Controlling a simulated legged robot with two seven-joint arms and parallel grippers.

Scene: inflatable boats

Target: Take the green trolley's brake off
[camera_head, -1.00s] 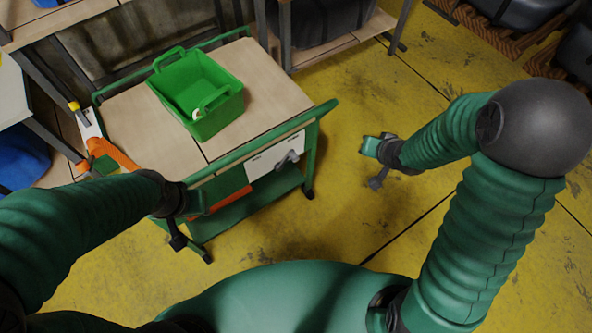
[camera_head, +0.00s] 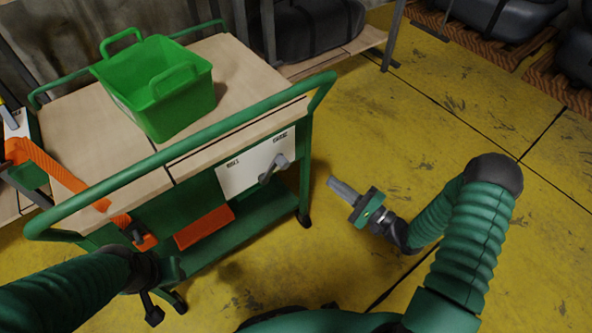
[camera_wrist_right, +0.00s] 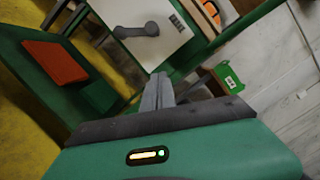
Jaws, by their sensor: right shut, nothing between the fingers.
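The green trolley (camera_head: 240,124) stands at the left in the head view, with a wooden top and green rails. A white panel (camera_head: 238,171) on its near side carries a grey lever (camera_head: 273,168), which looks like the brake handle. In the right wrist view the panel (camera_wrist_right: 168,45) and lever (camera_wrist_right: 136,30) show beyond my fingertips. My right gripper (camera_head: 335,185) is shut and empty, to the right of the lever and apart from it. My left gripper (camera_head: 160,300) is low at the trolley's near left; its fingers are too unclear to judge.
A green bin (camera_head: 165,95) stands on the trolley top. An orange strip (camera_head: 60,170) runs over its left end, and an orange block (camera_head: 204,227) shows below the panel. A bench (camera_head: 345,50) stands behind. The yellow floor (camera_head: 420,120) at the right is clear.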

